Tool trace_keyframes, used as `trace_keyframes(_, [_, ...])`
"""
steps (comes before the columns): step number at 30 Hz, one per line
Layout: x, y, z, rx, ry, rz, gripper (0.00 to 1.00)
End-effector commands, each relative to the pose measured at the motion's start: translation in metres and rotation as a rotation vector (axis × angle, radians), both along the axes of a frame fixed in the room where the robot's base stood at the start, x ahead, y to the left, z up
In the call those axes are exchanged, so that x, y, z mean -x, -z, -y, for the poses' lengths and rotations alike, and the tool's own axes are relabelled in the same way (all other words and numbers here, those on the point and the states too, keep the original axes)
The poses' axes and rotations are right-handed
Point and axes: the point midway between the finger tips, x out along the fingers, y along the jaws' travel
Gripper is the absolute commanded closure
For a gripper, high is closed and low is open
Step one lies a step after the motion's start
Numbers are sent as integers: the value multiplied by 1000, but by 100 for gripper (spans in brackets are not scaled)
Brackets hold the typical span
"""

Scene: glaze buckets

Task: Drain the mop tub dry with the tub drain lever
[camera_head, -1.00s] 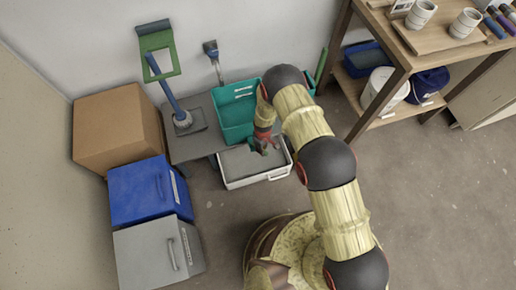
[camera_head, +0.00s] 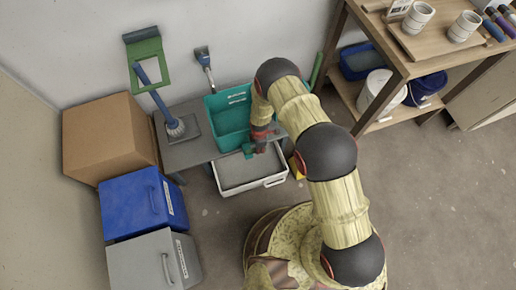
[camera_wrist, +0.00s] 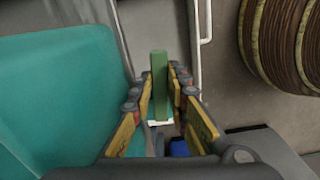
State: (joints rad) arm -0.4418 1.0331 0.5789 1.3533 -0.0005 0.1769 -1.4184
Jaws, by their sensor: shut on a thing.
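The teal mop tub (camera_head: 228,136) stands on a grey bench against the wall; its wall fills the left of the wrist view (camera_wrist: 60,90). Its inside is partly hidden by my arm, and I cannot tell how much liquid is in it. My gripper (camera_head: 252,148) is at the tub's front right side, above a white-rimmed basin (camera_head: 273,182). In the wrist view, my gripper (camera_wrist: 160,78) is shut on a green bar, apparently the tub drain lever (camera_wrist: 159,82). The bar stands lengthwise between the fingers.
A cardboard box (camera_head: 105,140), a blue box (camera_head: 140,203) and a grey box (camera_head: 150,262) line the left. A wooden shelf (camera_head: 400,50) with buckets stands at the right. Open floor lies at the front right.

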Motion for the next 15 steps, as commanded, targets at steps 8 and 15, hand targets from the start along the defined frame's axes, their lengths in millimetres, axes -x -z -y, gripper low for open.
trace_keyframes(8, [-7,0,-3,-1,-108,3,100])
trace_keyframes(15, [-8,-1,-3,-1,-138,3,100])
